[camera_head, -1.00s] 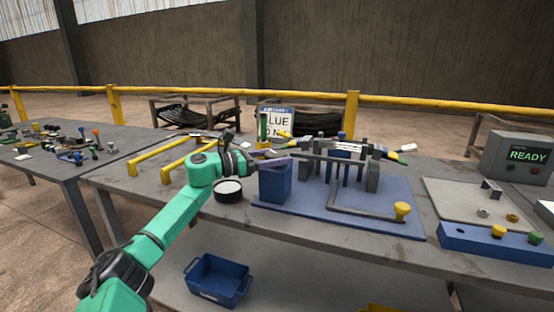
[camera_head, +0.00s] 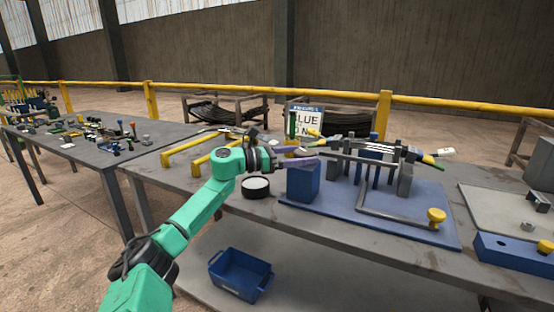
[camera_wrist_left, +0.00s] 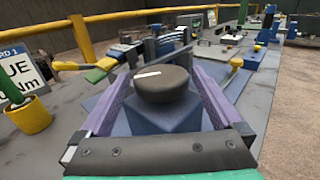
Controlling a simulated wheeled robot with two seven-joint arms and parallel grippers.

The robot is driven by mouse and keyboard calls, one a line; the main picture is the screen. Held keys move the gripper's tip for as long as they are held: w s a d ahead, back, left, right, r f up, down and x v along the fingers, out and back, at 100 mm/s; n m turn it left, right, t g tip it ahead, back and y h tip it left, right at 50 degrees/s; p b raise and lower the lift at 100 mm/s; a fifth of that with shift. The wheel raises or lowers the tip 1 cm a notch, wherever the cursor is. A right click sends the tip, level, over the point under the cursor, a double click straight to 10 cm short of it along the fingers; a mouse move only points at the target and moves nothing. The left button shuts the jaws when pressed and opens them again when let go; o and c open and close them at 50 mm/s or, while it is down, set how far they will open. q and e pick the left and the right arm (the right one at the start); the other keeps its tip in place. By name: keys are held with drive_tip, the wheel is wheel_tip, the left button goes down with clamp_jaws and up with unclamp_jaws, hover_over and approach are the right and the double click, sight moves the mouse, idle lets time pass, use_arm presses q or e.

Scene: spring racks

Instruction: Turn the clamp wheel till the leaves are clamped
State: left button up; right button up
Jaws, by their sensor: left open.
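The clamp wheel (camera_wrist_left: 163,84), a dark round knob with a white mark on top, sits above a blue block (camera_wrist_left: 150,122) in the left wrist view. In the head view the block (camera_head: 303,184) stands at the left of the blue fixture plate (camera_head: 330,212), and my gripper hides most of the wheel. My left gripper (camera_head: 308,162) is open; its two purple fingers (camera_wrist_left: 163,80) lie either side of the wheel. I cannot tell whether they touch it. The stack of leaves (camera_head: 370,150) lies across grey posts of the fixture. My right gripper is out of view.
A yellow-knobbed bar (camera_head: 436,216) lies at the front of the plate. A black round tin (camera_head: 256,187) and a yellow rack (camera_head: 186,158) stand left of the block. A sign (camera_head: 304,120) stands behind it. A blue bin (camera_head: 240,275) is below the table.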

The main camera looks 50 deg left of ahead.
use_arm(q)
drive_tip(key=b+v, duration=0.4)
drive_tip(key=v, duration=0.9)
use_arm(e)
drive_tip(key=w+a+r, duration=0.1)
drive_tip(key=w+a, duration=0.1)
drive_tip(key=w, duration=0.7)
use_arm(q)
drive_tip(key=shift+s, duration=0.1)
